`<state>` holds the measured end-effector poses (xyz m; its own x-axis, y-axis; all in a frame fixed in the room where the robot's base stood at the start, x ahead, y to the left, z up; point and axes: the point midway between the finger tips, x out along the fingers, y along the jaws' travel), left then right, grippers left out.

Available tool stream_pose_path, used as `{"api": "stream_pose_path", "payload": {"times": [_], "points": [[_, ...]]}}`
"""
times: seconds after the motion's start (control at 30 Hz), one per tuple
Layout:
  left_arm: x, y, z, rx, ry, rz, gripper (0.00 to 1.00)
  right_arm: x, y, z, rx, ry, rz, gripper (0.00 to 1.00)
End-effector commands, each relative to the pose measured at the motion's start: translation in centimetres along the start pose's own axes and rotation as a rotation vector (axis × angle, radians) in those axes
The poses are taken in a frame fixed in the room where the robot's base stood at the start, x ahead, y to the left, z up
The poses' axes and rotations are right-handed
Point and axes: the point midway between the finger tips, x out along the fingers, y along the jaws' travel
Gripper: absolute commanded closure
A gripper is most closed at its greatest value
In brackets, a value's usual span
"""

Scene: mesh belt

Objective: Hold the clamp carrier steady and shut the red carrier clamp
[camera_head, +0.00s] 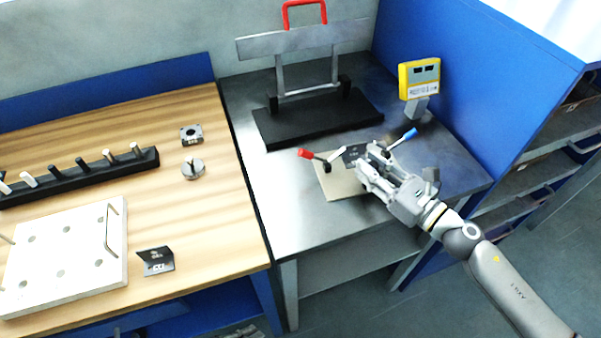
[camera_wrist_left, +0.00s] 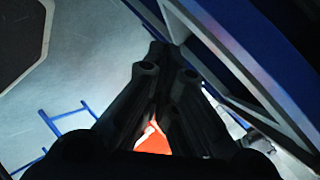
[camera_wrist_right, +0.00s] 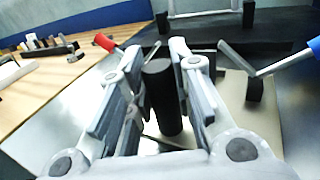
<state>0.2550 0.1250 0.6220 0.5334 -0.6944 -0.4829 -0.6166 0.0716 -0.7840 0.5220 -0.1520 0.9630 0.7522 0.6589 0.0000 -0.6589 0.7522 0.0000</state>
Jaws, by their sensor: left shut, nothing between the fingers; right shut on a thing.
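The clamp carrier is a beige plate (camera_head: 340,187) on the grey metal table. The red carrier clamp (camera_head: 305,153) has its lever sticking out to the left at a low slant; its red handle also shows in the right wrist view (camera_wrist_right: 105,42). A blue-handled clamp (camera_head: 409,134) sticks out to the right. My right gripper (camera_head: 368,166) is over the plate, and in the right wrist view it is shut on an upright black post (camera_wrist_right: 161,95). My left gripper (camera_wrist_left: 165,75) is shut and empty, away from the carrier, and is outside the head view.
A black stand with a red-handled frame (camera_head: 305,50) is behind the carrier. A yellow device (camera_head: 419,78) stands at the back right beside a blue partition (camera_head: 480,70). The wooden bench (camera_head: 215,235) at left holds a peg rack (camera_head: 80,178) and white plate (camera_head: 70,258).

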Motion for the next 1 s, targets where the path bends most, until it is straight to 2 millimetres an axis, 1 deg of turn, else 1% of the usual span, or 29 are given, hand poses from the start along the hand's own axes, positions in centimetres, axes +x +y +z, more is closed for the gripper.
{"api": "stream_pose_path", "payload": {"times": [0.03,0.17,0.43,0.5,0.53,0.57,0.6,0.67,0.7,0.77,0.8,0.87,0.9,0.97,1.0], "points": [[0.2,-0.6,-0.5,0.035,0.023,-0.023,1.0,0.0,0.0,0.0,0.0,-0.001,-0.001,1.0],[0.0,-1.4,-1.4,0.118,0.058,-0.078,1.0,0.0,-0.1,0.0,0.0,-0.001,-0.001,1.0],[-1.0,-2.4,-1.4,0.261,0.059,-0.155,1.0,0.0,-0.1,0.1,0.0,-0.001,-0.001,1.0],[-1.0,-3.1,-1.7,0.295,0.059,-0.176,1.0,0.0,-0.1,0.1,0.0,-0.001,-0.001,1.0],[-0.8,-3.6,-2.1,0.311,0.064,-0.19,1.0,0.0,-0.1,0.1,0.0,-0.001,-0.001,1.0],[-0.2,-4.6,-3.1,0.327,0.08,-0.211,1.0,0.0,-0.1,0.1,0.0,-0.001,-0.001,1.0],[0.5,-5.7,-4.7,0.336,0.104,-0.232,1.0,0.0,-0.1,0.1,0.0,-0.001,-0.001,1.0],[1.6,-7.3,-6.9,0.339,0.141,-0.257,1.0,0.0,0.0,0.1,0.0,-0.001,-0.001,1.0],[2.3,-8.4,-8.4,0.343,0.168,-0.274,1.0,0.0,0.0,0.1,-0.001,-0.001,-0.001,1.0],[3.2,-10.3,-10.7,0.347,0.208,-0.299,1.0,0.0,0.0,0.1,-0.001,-0.001,-0.001,1.0],[3.8,-11.7,-12.3,0.351,0.235,-0.319,1.0,0.0,0.0,0.1,0.0,-0.001,-0.001,1.0],[4.5,-14.1,-14.8,0.362,0.276,-0.351,1.0,0.0,-0.1,0.0,0.0,-0.001,-0.001,1.0],[4.8,-15.8,-16.6,0.373,0.304,-0.376,1.0,0.0,-0.1,0.0,0.0,-0.001,-0.001,1.0],[5.2,-18.8,-19.3,0.394,0.343,-0.417,1.0,0.0,-0.1,0.0,0.0,-0.001,-0.001,1.0],[5.3,-21.0,-21.1,0.412,0.368,-0.447,1.0,0.0,-0.1,0.0,0.0,-0.001,-0.001,1.0]]}}
